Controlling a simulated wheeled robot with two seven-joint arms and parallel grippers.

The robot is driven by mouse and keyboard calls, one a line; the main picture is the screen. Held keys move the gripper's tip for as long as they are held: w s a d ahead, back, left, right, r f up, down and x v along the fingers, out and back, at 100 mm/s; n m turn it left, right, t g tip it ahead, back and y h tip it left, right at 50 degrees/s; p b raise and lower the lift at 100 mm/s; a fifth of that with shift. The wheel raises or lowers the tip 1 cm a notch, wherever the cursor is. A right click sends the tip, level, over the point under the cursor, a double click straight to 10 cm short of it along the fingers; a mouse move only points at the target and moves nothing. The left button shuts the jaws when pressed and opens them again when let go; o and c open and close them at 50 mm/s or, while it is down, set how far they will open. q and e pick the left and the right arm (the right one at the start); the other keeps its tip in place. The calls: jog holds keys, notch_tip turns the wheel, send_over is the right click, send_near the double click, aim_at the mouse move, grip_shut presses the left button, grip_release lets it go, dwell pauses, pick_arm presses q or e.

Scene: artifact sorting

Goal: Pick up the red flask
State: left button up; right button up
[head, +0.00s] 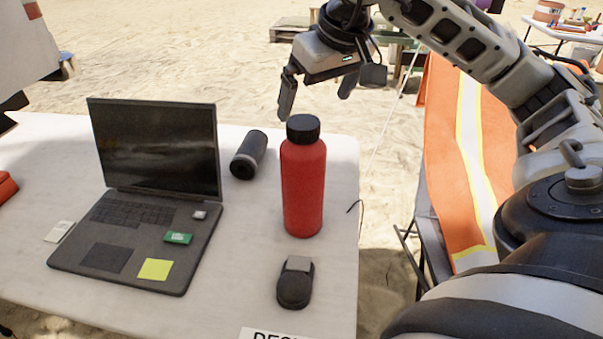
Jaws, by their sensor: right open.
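The red flask (303,190) with a black cap stands upright on the white table (335,290), near its right edge. My right gripper (316,100) is above and behind the flask in the picture, with its fingers apart and nothing between them. Its left fingertip shows just above the cap, and a gap of unclear depth separates them. My left gripper does not show.
An open laptop (140,215) with sticky notes stands left of the flask. A dark cylinder (249,155) lies behind the flask to the left. A black mouse (295,284) lies in front. An orange cloth (445,150) hangs at the right.

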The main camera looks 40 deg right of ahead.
aim_at(305, 122)
jog(key=x, duration=1)
jog(key=shift+w+a, duration=0.1)
jog(key=shift+a, duration=0.15)
jog(key=shift+r, duration=0.1)
jog(key=c, duration=1.8)
jog(key=shift+r, duration=0.1)
jog(key=shift+c, duration=1.2)
